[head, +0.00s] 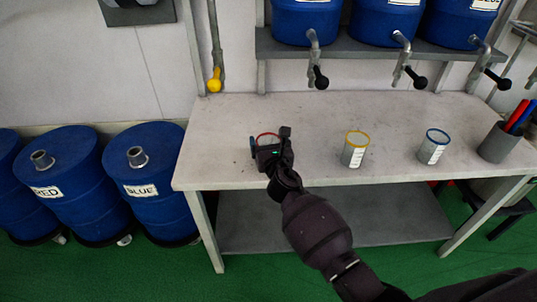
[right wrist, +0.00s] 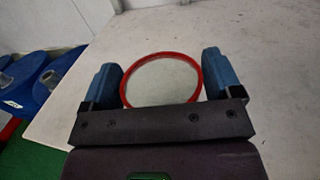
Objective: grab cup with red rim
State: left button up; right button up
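The cup with the red rim (head: 268,136) is at the left part of the table, mostly hidden behind my right gripper (head: 270,142) in the head view. In the right wrist view, its round red rim (right wrist: 162,53) lies between the two blue fingers of my right gripper (right wrist: 161,75), one on each side. The fingers are very close to the rim. I cannot tell whether they press on it. The cup appears upright, but its base is hidden. My left gripper is not in view.
A yellow-rimmed cup (head: 354,150) and a blue-rimmed cup (head: 433,147) stand to the right on the grey table (head: 225,150). A grey holder (head: 497,145) is at the right end. Black-handled taps (head: 320,76) hang above the back edge. Blue barrels (head: 70,187) stand left.

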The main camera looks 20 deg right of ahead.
jog(key=c, duration=0.8)
